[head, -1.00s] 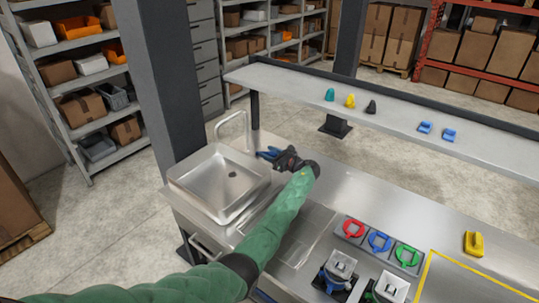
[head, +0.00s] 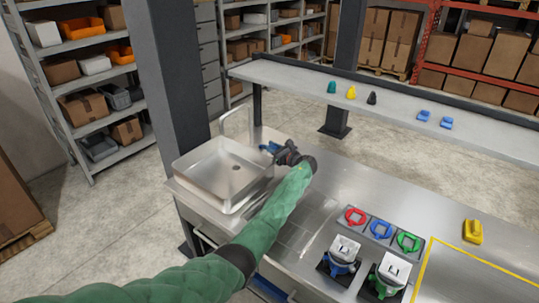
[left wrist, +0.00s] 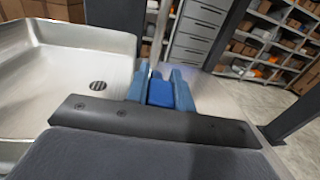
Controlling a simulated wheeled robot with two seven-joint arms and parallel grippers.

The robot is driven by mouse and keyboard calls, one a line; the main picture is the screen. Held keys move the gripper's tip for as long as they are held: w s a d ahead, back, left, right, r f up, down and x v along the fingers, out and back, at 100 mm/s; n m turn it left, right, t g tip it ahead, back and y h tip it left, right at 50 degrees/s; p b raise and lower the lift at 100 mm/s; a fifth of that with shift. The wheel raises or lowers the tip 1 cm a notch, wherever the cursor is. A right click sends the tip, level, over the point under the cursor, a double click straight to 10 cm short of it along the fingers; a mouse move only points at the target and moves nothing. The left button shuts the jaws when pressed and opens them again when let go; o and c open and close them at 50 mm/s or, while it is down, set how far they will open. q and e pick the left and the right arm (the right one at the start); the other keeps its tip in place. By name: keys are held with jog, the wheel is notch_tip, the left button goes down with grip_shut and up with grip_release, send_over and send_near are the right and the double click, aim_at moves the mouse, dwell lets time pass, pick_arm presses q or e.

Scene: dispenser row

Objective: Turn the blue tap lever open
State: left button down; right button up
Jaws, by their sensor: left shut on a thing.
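The blue tap lever (left wrist: 160,93) shows in the left wrist view between the two blue-grey fingers of my left gripper (left wrist: 160,90). The fingers are shut on it. In the head view my left gripper (head: 271,148) is right of the sink, beside the base of the tap. The metal tap spout (head: 235,118) stands at the back of the sink and arches over it. In the head view the lever is too small to tell apart from the fingers. My right gripper is in neither view.
The sink (head: 200,163) lies left of my left forearm. Red, blue and green rings (head: 381,229) sit on a grey panel, with two grey-topped units (head: 345,247) in front. A yellow object (head: 473,232) stands at the right. A raised shelf (head: 300,84) with small coloured items runs behind.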

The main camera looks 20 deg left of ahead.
pick_arm(q)
jog(key=shift+r, duration=0.1)
jog(key=c, duration=1.2)
grip_release()
jog(key=shift+d, duration=0.1)
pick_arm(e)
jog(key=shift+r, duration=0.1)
pick_arm(q)
jog(key=shift+s+d, duration=0.1)
jog(key=shift+d, duration=0.1)
jog(key=p+v, duration=0.2)
jog(key=v, duration=0.5)
jog(key=shift+p, duration=0.4)
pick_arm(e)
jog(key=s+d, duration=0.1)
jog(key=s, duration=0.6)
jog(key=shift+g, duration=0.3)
pick_arm(q)
jog(key=shift+s+d, duration=0.1)
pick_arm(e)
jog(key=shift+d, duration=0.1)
